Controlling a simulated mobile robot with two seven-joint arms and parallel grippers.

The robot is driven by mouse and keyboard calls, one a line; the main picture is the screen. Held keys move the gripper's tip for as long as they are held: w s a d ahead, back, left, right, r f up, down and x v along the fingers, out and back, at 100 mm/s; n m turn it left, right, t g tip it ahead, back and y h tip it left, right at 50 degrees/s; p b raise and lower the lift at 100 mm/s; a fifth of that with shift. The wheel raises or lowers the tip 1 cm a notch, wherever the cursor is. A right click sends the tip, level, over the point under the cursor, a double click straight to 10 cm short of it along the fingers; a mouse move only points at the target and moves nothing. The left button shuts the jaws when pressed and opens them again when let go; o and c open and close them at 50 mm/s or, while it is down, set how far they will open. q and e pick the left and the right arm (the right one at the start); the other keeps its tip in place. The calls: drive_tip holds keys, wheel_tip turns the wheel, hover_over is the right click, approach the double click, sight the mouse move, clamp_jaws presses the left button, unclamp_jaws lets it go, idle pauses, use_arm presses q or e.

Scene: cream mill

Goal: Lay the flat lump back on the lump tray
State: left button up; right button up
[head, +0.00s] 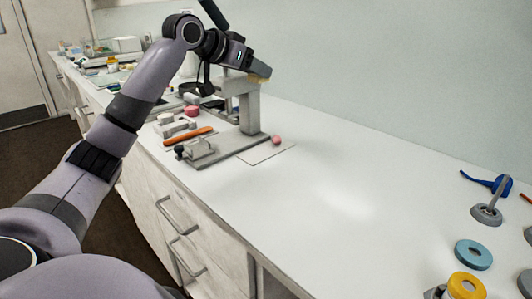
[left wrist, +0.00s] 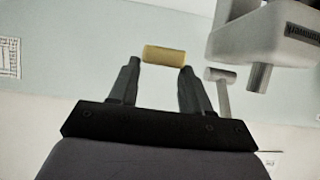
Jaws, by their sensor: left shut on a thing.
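My left gripper (head: 262,70) is up beside the top of the grey press-like stand (head: 249,108), above the bench. It is shut on a short yellow piece, which looks like the flat lump (left wrist: 164,55) seen edge on between the fingertips in the left wrist view. In the head view only a small tan-yellow part of it (head: 259,79) shows below the fingers. A thin pale sheet or tray (head: 262,158) lies to the right of the stand with a small pink lump (head: 276,140) on it. I cannot tell whether this is the lump tray. My right gripper is not in view.
An orange-handled tool (head: 188,136), grey blocks (head: 170,129) and pink pieces (head: 191,110) lie left of the stand. The middle of the white bench is clear.

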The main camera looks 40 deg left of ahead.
use_arm(q)
drive_tip(key=b, duration=0.4)
hover_over(255, 155)
wheel_tip(255, 155, down, 15)
drive_tip(key=shift+f+b, duration=0.5)
drive_tip(key=shift+f, duration=1.9)
drive_tip(key=shift+f, duration=0.15)
